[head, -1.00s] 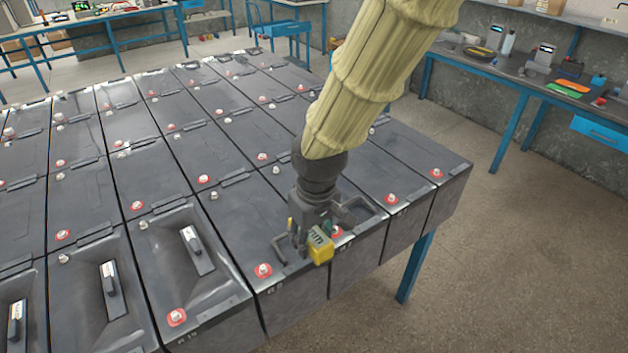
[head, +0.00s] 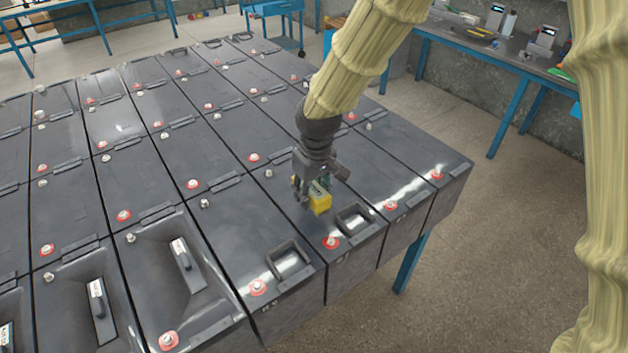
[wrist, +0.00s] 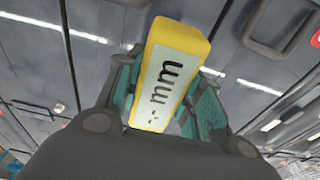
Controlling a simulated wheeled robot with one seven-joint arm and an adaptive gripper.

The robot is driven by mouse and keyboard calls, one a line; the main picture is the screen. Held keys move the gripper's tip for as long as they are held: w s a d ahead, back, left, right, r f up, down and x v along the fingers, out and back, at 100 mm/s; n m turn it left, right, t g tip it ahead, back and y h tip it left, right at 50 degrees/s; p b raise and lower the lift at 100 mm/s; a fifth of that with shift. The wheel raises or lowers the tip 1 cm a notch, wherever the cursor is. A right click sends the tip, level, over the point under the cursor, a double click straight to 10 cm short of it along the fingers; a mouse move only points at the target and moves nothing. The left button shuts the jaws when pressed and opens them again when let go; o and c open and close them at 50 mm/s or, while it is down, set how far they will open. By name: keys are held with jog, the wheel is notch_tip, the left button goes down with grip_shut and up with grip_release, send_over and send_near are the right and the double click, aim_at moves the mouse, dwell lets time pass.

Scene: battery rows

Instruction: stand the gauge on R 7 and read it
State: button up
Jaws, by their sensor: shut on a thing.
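The gauge (head: 320,203) is a small yellow block with a pale face. In the wrist view, the gauge (wrist: 170,72) shows "mm" on that face; any digits are unreadable. My gripper (head: 309,193) is shut on it, with teal pads on both sides of the block in the wrist view. It hangs above the dark battery tops, behind the front-edge handles, and appears clear of them. The front-edge batteries carry small labels (head: 268,307) that are too blurred to read surely, so I cannot tell which one is R 7.
Raised black handles (head: 288,262) and red-ringed terminals (head: 331,242) stand up along the front edge. A blue-legged bench (head: 505,120) stands at right. The floor (head: 480,270) in front is clear.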

aim_at(314, 185)
jog(key=w, duration=0.2)
jog(key=w+p, duration=0.1)
jog(key=w, duration=0.1)
jog(key=w+p, duration=0.1)
jog(key=w, duration=0.1)
jog(key=shift+d+f, duration=0.2)
jog(key=shift+d, duration=0.2)
jog(key=shift+s+f, duration=0.2)
jog(key=shift+f, duration=0.05)
notch_tip(314, 185, down, 2)
jog(key=shift+w+f+p, duration=0.15)
jog(key=shift+f+p, duration=0.1)
jog(key=shift+p, duration=0.7)
jog(key=shift+f, duration=0.2)
jog(key=shift+f, duration=0.15)
jog(key=o, duration=1.3)
jog(key=shift+c, duration=0.2)
jog(key=shift+r, duration=0.2)
